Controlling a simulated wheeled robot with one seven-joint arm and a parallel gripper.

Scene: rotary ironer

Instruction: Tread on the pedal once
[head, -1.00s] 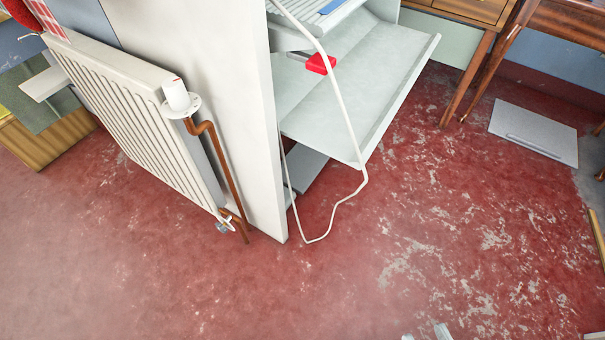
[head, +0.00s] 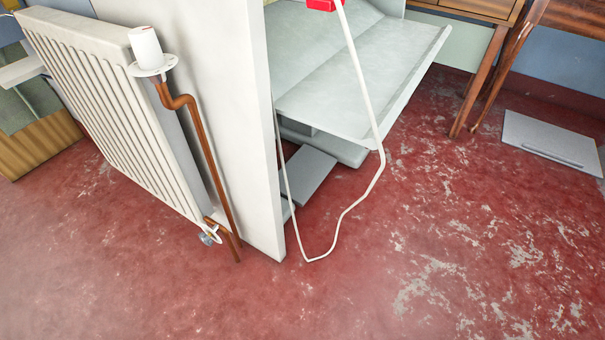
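A flat dark-grey plate (head: 307,174), which looks like the pedal, sits low near the floor under the rotary ironer. It lies just right of the ironer's white end panel (head: 236,110) and below its pale tray (head: 350,90). Its back part is shaded, and the tray and machine hide some of what is around it. A thin white cable (head: 345,212) hangs in a loop down to the floor in front of it. I cannot tell whether the plate is up or pressed. My gripper is not in view.
A white radiator (head: 105,110) with a copper pipe (head: 196,125) stands left of the end panel. Another grey flat panel (head: 550,138) lies on the floor at right, near wooden furniture legs (head: 480,85). The worn red floor (head: 400,270) in front is clear.

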